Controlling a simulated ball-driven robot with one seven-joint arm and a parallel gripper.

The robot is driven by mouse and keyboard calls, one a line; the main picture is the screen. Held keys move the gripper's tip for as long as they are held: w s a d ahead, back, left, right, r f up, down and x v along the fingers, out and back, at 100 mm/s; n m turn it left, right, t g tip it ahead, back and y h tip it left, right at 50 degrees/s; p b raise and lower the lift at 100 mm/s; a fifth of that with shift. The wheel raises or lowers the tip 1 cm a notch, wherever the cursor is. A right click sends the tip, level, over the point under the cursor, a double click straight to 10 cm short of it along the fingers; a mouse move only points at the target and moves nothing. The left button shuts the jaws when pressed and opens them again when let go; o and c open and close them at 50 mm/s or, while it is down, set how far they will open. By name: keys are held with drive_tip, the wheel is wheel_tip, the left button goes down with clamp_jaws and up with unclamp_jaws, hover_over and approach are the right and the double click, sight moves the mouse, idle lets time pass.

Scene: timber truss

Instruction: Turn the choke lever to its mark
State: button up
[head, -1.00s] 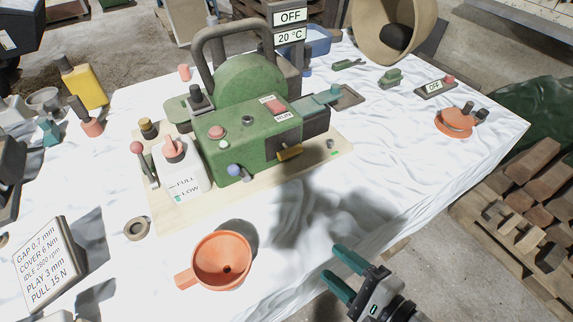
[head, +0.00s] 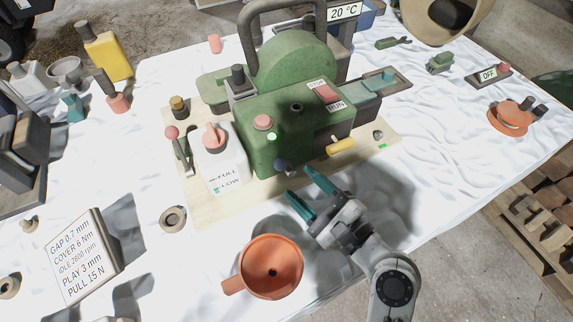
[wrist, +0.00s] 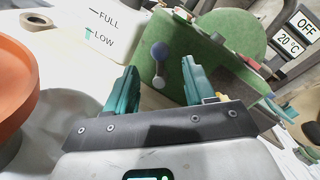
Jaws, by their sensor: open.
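A yellow handle (head: 341,147) projects right of the knob. A white FULL/LOW tank (head: 222,166) and a red-knobbed lever (head: 178,148) stand left. An orange funnel (head: 271,266) lies close to my gripper, at its lower left.

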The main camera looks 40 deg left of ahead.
sight(286, 168)
drive_tip(key=shift+w+a+p, duration=0.2)
drive_tip(key=shift+a, duration=1.15)
drive_tip(key=shift+w+a+p, duration=0.15)
drive_tip(key=shift+w+a, duration=0.05)
drive_tip(key=shift+a, duration=1.1)
drive_tip(key=shift+c, duration=0.2)
clamp_jaws()
drive_tip(key=shift+w+d+m, duration=0.1)
drive_tip(key=shift+m, duration=0.2)
drive_tip(key=shift+w+d+r+m+p, duration=0.2)
drive_tip(key=shift+w+m+p, duration=0.1)
drive_tip(key=shift+m+p, duration=0.5)
drive_tip(key=shift+w+d+m+t+y+p, duration=0.1)
drive_tip(key=shift+w+m+t+y+p, duration=0.15)
drive_tip(key=shift+m, duration=0.4)
drive_tip(key=shift+w+d+m+y+p, duration=0.1)
drive_tip(key=shift+w+m+y+p, duration=0.1)
drive_tip(key=shift+m+p, duration=0.3)
drive_tip(key=shift+w+m+t+y+p, duration=0.15)
drive_tip(key=shift+m+y, duration=0.1)
drive_tip(key=shift+m, duration=0.5)
drive_tip(key=shift+w+f, duration=0.1)
